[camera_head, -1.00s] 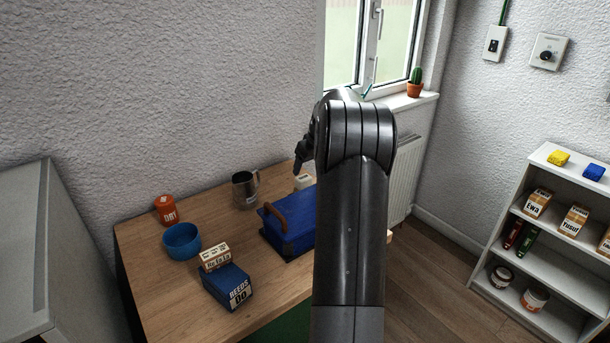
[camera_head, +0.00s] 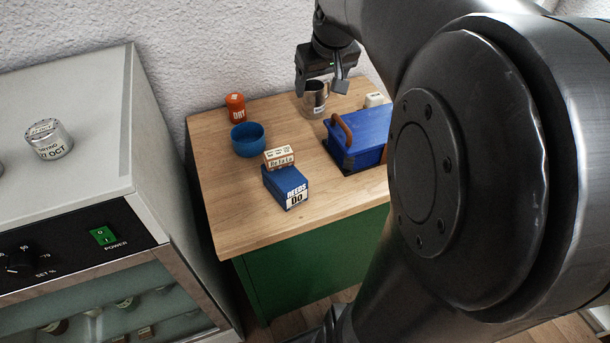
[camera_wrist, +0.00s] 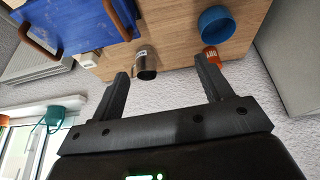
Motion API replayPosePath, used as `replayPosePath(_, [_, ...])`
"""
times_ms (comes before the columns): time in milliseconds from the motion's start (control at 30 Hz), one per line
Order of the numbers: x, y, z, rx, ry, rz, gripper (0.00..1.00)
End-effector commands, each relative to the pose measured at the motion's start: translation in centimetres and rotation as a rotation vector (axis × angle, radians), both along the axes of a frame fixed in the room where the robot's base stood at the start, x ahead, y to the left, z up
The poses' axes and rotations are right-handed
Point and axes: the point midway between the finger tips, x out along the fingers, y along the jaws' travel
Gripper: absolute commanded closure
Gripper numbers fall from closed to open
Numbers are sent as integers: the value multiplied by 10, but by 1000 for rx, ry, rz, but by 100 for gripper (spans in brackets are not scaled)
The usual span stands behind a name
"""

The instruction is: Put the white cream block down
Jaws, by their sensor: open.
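The white cream block (camera_head: 373,100) stands on the wooden table, behind the blue case and right of the metal mug. A small pale block, apparently the same one, shows at the table edge in the wrist view (camera_wrist: 88,60). My gripper (camera_head: 320,88) is open, with nothing between its fingers, and is above and around the mug's place in the head view, left of the cream block. In the wrist view my gripper (camera_wrist: 163,70) has its two fingers spread wide. The metal mug (camera_head: 314,99) is partly hidden behind a finger.
A blue case (camera_head: 358,140) with a brown handle, a blue bowl (camera_head: 248,140), an orange pot (camera_head: 236,107) and a blue reeds box (camera_head: 285,186) with a labelled block (camera_head: 279,158) on top share the table (camera_head: 225,205). A grey cabinet (camera_head: 70,90) stands left.

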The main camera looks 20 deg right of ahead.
Motion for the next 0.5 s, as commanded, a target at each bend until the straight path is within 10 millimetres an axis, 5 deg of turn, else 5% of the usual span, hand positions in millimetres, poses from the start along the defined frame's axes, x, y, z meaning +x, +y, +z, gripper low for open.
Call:
replayPosePath(200, [-77,62,1,4,-32,2,28])
replayPosePath(500, [-170,108,-27,32,-72,-2,28])
